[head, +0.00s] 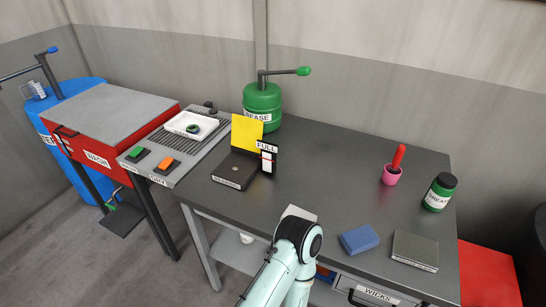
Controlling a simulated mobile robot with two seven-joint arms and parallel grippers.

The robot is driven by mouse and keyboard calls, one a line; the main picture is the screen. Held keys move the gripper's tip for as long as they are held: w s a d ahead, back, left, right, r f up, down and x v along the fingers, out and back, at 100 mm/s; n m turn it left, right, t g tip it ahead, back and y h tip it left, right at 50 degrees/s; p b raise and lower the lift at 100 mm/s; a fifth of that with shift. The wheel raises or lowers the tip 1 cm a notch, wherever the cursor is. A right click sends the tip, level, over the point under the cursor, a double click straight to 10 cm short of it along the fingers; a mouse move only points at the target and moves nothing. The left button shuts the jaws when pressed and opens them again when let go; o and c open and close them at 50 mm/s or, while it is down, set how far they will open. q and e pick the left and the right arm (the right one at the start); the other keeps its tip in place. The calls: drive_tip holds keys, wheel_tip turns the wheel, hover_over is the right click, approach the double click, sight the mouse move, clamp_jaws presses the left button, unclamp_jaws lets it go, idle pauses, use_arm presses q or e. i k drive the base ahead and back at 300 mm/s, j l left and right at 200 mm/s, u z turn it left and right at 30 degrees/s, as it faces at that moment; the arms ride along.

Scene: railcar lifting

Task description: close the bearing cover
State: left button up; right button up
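The bearing box is a low black box (229,174) with a white label on its front, standing on the left part of the grey table. Its yellow cover (247,131) stands upright at the back of the box, so it is open. A small round spot shows on the dark top of the box. One pale teal arm of mine comes up from the bottom middle, in front of the table and to the right of the box. Its joint is apart from the box and cover. No gripper fingers show, and I cannot tell which arm it is.
A FULL sign (267,158) stands at the box's right side. A green grease pump (262,106) is behind it. A white tray (191,125) lies to the left. A pink cup (391,175), grease jar (439,192) and blue block (359,240) are right. The table's middle is clear.

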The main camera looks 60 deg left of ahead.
sight(246, 131)
drive_tip(key=u, duration=2.25)
